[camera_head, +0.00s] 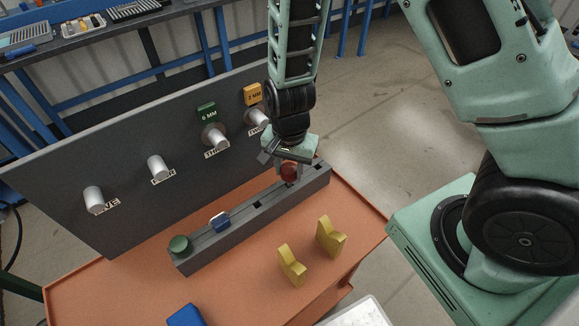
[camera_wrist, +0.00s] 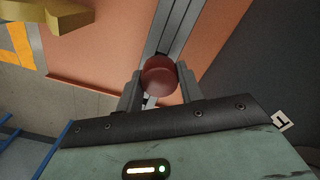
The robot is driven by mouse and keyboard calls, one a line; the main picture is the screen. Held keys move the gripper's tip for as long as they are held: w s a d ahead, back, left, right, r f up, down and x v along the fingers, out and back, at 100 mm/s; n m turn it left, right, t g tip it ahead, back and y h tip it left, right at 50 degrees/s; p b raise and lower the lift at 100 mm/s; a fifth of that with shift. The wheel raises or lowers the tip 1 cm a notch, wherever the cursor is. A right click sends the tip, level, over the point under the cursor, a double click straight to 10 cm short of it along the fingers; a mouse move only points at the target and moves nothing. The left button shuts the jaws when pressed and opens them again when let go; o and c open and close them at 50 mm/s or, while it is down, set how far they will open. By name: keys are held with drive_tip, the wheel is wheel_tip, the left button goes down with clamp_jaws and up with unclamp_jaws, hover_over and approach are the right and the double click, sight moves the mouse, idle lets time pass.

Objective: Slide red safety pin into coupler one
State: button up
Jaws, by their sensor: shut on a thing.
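The red safety pin (camera_head: 289,172) shows as a round red head at the right part of the grey rack (camera_head: 215,248). My gripper (camera_head: 288,166) is shut on it from above. In the wrist view the red head (camera_wrist: 158,76) sits between the two grey fingers of my gripper (camera_wrist: 158,84). The pin's shaft is hidden, so I cannot tell whether it is still in the rack. Couplers labelled two (camera_head: 258,118), three (camera_head: 214,136), four (camera_head: 159,167) and five (camera_head: 95,200) stick out of the dark panel (camera_head: 130,130). Coupler one is not visible; my arm covers that part of the panel.
A green pin (camera_head: 180,245) and a blue one (camera_head: 220,221) stand in the rack. Two yellow blocks (camera_head: 292,265) (camera_head: 331,236) and a blue object (camera_head: 186,315) lie on the orange table (camera_head: 110,290). Green (camera_head: 207,112) and orange (camera_head: 253,94) tags sit above couplers three and two.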

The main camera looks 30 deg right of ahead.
drive_tip(key=shift+r+p, duration=2)
drive_tip(key=shift+r, duration=0.25)
wheel_tip(320, 180, up, 4)
drive_tip(key=p, duration=0.4)
